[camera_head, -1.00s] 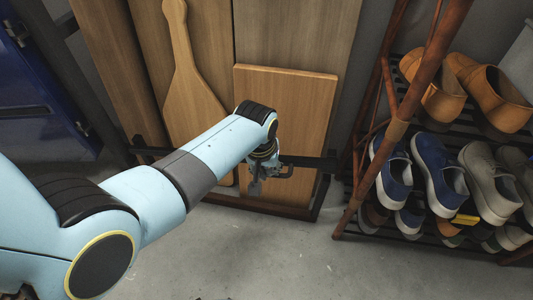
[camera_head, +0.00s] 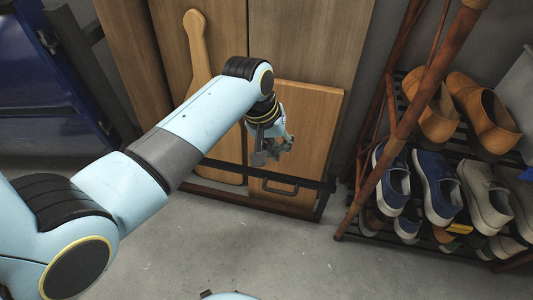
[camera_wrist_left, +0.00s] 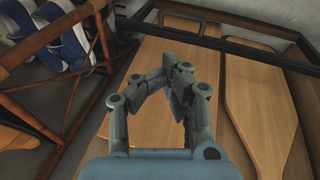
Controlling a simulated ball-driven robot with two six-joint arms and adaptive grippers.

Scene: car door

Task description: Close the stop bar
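The stop bar (camera_head: 218,165) is a dark bar with a black loop handle (camera_head: 281,187), low across the front of the wooden boards. Bar (camera_wrist_left: 245,52) and handle (camera_wrist_left: 182,20) also show in the left wrist view. My left gripper (camera_head: 272,153) is just above the handle, in front of the shorter board, apart from the handle. In the left wrist view the gripper's fingers (camera_wrist_left: 175,70) bend inward, their tips close together with nothing visible between them.
A tall board (camera_head: 300,40), a shorter board (camera_head: 318,110) and a paddle-shaped board (camera_head: 197,45) lean behind the bar. A rusty-framed rack (camera_head: 388,140) with several shoes stands at the right. A blue door (camera_head: 50,90) is at the left. The grey floor (camera_head: 270,245) in front is clear.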

